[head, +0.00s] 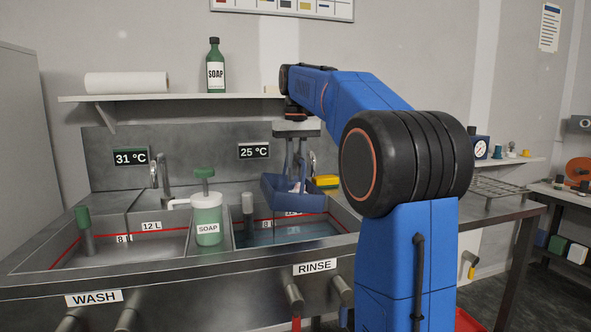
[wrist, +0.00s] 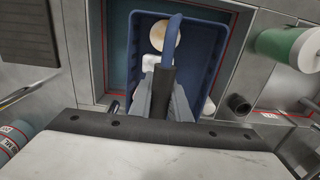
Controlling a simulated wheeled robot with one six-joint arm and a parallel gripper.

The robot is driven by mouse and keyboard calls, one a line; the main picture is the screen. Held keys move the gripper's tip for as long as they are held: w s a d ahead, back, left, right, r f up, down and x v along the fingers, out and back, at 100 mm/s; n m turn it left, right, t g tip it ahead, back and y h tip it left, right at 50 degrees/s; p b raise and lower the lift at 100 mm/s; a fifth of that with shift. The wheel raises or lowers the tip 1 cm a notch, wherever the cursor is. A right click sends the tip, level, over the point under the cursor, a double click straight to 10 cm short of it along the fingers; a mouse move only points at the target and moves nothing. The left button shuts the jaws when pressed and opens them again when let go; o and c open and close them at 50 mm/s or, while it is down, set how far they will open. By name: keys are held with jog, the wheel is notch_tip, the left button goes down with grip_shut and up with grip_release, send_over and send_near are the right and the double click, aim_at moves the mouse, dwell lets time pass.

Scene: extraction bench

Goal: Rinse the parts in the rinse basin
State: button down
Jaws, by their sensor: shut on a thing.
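My gripper (head: 296,178) is shut on the handle (wrist: 173,45) of a blue basket (head: 292,202). The basket hangs over the rinse basin (head: 338,226), on the right of the sink unit, and looks clear of the water (head: 285,236) there. In the wrist view the basket (wrist: 139,75) holds several pale parts, among them a round cream one (wrist: 165,37); my fingers hide some of its inside. The RINSE label (head: 315,267) is on the front. The display above this basin reads 25 °C (head: 254,151).
The wash basin (head: 120,250) is at the left, under a 31 °C display (head: 131,156). A green soap dispenser (head: 208,222) stands between the basins. A tap (head: 166,180) rises behind. A yellow sponge (head: 326,181) lies right of the basket. A wire rack (head: 497,187) is farther right.

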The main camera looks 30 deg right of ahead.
notch_tip(320, 180, down, 21)
dwell(2.0)
dwell(3.1)
jog(key=shift+r, duration=0.15)
jog(key=shift+r, duration=0.3)
dwell(0.3)
jog(key=shift+f, duration=0.15)
jog(key=shift+f, duration=0.3)
dwell(0.3)
jog(key=shift+r, duration=0.2)
